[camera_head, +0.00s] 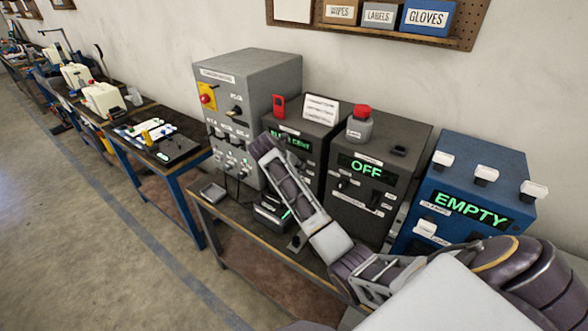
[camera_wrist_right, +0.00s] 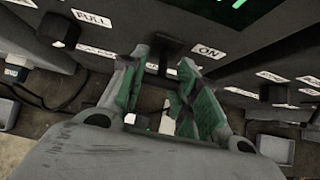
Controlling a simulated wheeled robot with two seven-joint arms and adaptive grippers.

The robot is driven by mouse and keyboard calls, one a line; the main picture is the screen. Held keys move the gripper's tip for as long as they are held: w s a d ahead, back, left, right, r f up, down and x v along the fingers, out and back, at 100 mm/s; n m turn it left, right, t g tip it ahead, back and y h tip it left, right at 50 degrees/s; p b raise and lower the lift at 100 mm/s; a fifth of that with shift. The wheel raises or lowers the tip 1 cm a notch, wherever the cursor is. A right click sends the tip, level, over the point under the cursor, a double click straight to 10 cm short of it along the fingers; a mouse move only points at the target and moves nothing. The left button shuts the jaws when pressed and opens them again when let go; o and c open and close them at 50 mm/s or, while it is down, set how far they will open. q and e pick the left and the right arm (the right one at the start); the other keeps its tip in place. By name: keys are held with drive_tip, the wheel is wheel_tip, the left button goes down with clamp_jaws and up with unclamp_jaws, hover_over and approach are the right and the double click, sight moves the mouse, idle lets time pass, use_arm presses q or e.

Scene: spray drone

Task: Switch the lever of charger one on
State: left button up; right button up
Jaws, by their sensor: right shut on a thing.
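My right gripper (camera_wrist_right: 178,98) is shut on a dark lever (camera_wrist_right: 170,47), its green-padded fingers close about the lever's stem in the right wrist view. A white ON label (camera_wrist_right: 208,51) sits just right of the lever. In the head view my right arm crosses in front of a dark charger box (camera_head: 328,143) with a partly covered green display (camera_head: 298,142) ending in "CENT". That arm hides much of the box's front, including the lever. My left gripper is in neither view.
A dark box (camera_head: 405,135) with an OFF display stands to the right, then a blue box (camera_head: 505,172) reading EMPTY. A tall grey switch cabinet (camera_head: 253,70) stands to the left. The floor at left is clear.

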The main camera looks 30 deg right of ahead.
drive_tip(key=shift+d+r+y, duration=0.1)
drive_tip(key=shift+r+y, duration=0.05)
drive_tip(key=shift+y, duration=0.15)
drive_tip(key=o, duration=1)
drive_tip(key=shift+o, duration=0.2)
drive_tip(key=shift+r, duration=0.1)
drive_tip(key=v, duration=1.1)
drive_tip(key=shift+a+r, duration=0.3)
